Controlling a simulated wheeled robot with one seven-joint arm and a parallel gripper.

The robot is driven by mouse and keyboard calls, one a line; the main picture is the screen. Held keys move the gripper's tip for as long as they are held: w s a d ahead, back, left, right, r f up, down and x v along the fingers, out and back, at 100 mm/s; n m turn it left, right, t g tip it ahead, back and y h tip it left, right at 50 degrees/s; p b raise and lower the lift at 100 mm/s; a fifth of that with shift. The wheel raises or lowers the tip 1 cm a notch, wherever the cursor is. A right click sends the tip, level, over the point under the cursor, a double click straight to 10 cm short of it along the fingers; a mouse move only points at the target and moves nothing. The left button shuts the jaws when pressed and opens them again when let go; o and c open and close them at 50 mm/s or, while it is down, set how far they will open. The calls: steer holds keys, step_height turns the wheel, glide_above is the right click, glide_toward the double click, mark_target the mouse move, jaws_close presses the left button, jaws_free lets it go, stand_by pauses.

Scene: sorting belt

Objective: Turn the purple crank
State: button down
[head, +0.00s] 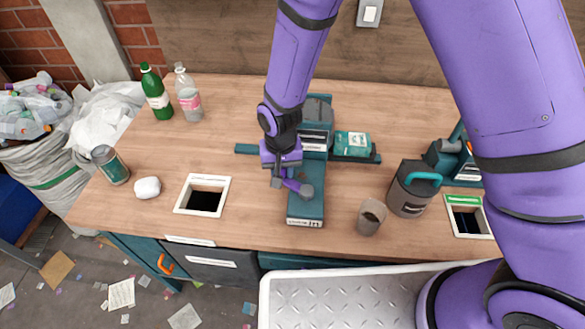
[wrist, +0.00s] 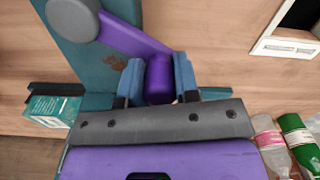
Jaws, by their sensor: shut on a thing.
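The purple crank (wrist: 130,36) is mounted on a teal machine (head: 307,207) at the middle of the workbench. Its round grey hub (wrist: 72,17) shows at the upper left of the wrist view, with the purple arm slanting down to a purple handle (wrist: 159,76). My gripper (head: 280,179) is at the handle end, left of the hub in the head view. In the wrist view its blue fingers stand on both sides of the handle, shut on it. In the head view the handle is largely hidden by my gripper.
A square opening (head: 205,199) lies left of the machine, another (head: 466,217) at the far right. A teal box (head: 352,144) sits on the machine's side bar. A grey cup (head: 371,217) and grey jug (head: 409,190) stand right. Bottles (head: 188,95), a can (head: 110,165) and white lump (head: 147,188) are left.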

steer(key=s+n, duration=0.9)
steer(key=n, duration=0.5)
steer(key=shift+s+a, duration=0.15)
steer(key=shift+a, duration=0.1)
stand_by(0.4)
steer(key=c, duration=0.8)
jaws_free()
steer(key=shift+c, duration=0.2)
